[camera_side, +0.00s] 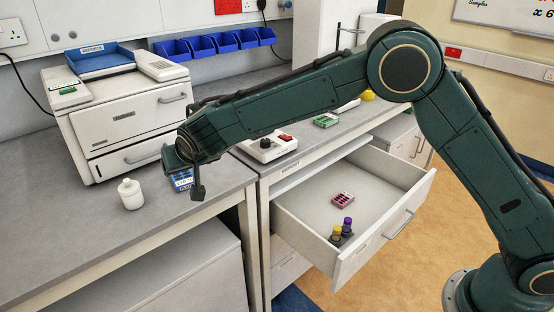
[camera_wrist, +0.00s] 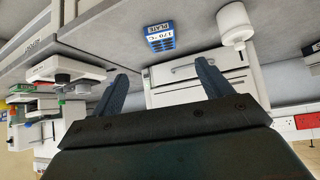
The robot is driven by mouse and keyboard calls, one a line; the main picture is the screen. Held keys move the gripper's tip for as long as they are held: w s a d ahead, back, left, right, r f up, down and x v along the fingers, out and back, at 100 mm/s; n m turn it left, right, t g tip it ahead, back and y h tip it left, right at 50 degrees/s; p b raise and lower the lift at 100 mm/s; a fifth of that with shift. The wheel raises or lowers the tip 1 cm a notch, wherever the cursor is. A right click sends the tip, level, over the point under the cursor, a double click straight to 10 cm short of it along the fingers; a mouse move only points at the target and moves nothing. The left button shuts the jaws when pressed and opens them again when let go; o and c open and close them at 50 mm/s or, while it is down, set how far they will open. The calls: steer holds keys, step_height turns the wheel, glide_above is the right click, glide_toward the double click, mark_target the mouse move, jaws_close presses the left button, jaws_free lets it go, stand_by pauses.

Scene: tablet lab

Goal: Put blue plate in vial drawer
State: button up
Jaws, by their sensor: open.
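The blue plate (camera_side: 182,182) sits on the grey bench by the white machine, partly hidden by my gripper (camera_side: 185,172) in the side view. In the wrist view the blue plate (camera_wrist: 160,38) has a white label reading PLATE and lies beyond the fingertips, roughly in line with the gap. My gripper (camera_wrist: 163,80) is open, with nothing between its fingers. An open drawer (camera_side: 390,198) on the right holds a pink plate (camera_side: 342,199) and a small rack with yellow and purple vials (camera_side: 341,232); most of its floor is bare.
A white bottle (camera_side: 130,194) stands left of the blue plate and also shows in the wrist view (camera_wrist: 234,24). The white machine (camera_side: 120,115) stands behind. A device with a knob and red switch (camera_side: 266,146) is on the bench to the right, above the open drawer.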

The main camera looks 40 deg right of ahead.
steer(key=shift+w+a+f, duration=0.1)
steer(key=shift+a+f, duration=0.05)
steer(key=shift+f, duration=0.05)
glide_toward(184, 178)
steer(key=shift+x, duration=1.7)
steer(key=shift+w, duration=0.1)
steer(key=shift+x, duration=2.5)
steer(key=c, duration=1.1)
steer(key=shift+r, duration=0.1)
steer(key=shift+c, duration=0.2)
step_height(184, 178, up, 20)
